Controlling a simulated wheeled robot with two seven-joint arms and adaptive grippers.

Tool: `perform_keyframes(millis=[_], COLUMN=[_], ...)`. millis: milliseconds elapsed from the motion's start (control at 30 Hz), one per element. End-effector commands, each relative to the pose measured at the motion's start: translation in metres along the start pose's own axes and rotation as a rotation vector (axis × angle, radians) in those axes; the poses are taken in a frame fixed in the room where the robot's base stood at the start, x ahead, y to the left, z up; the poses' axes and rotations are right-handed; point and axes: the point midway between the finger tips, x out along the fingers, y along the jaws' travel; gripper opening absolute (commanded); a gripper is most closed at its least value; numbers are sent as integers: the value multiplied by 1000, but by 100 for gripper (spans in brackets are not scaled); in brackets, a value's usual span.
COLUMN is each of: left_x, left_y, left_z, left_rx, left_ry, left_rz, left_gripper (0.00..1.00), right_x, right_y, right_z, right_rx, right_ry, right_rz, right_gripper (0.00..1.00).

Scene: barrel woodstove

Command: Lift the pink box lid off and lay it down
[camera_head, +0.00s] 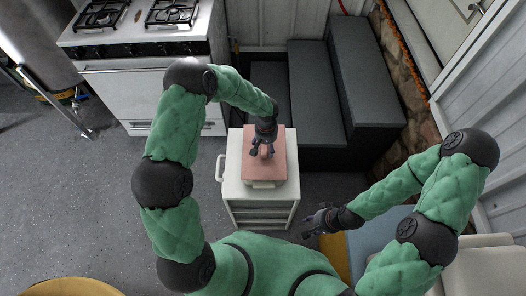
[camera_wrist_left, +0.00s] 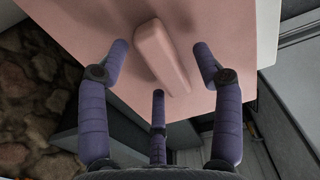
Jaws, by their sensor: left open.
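The pink box lid (camera_head: 278,168) lies flat on a box on top of a white cart (camera_head: 231,184). The lid has a raised pink handle bar, seen in the left wrist view (camera_wrist_left: 161,55). My left gripper (camera_head: 263,150) is over the lid at the handle. In the left wrist view its purple fingers (camera_wrist_left: 160,62) are spread open on either side of the handle, with a third finger near the handle's end. My right gripper (camera_head: 318,220) is to the right of the cart, away from the lid. Its finger state is too small to tell. The box body is mostly hidden under the lid.
A white stove (camera_head: 140,85) stands at the back left. Dark grey steps (camera_head: 315,90) are behind and right of the cart. A yellow round thing (camera_head: 70,287) is at the bottom left. The grey floor (camera_head: 70,200) left of the cart is clear.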

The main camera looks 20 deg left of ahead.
Motion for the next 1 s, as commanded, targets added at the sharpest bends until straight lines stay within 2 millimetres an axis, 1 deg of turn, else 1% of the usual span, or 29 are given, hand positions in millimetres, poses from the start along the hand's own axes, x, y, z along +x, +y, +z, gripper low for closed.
perform_keyframes(millis=[33, 67, 100, 167, 200, 233, 267, 533, 1000], left_x=[0, 0, 0, 0, 0, 0, 0, -2, -14], left_y=[0, 0, 0, 0, 0, 0, 0, 0, 0], left_z=[0, 0, 0, 0, 0, 0, 0, 0, 0], left_rx=[0, 0, 0, 0, 0, 0, 0, 0, 0], left_ry=[0, 0, 0, 0, 0, 0, 0, 1, 1], left_rz=[0, 0, 0, 0, 0, 0, 0, 0, 0], left_gripper=[60, 52, 41, 24, 12, 4, 0, 0, 0], right_x=[0, 0, 0, 0, 0, 0, 0, -1, -6], right_y=[0, 0, 0, 0, 0, 0, 0, 0, -2], right_z=[0, 0, 0, 0, 0, 0, 0, 0, 0], right_rx=[0, 0, 0, 0, 0, 0, 0, 0, 0], right_ry=[0, 0, 0, 0, 0, 0, 0, 0, 0], right_rz=[0, 0, 0, 0, 0, 0, 0, 0, 0], right_gripper=[40, 40, 40, 40, 40, 40, 40, 40, 40])
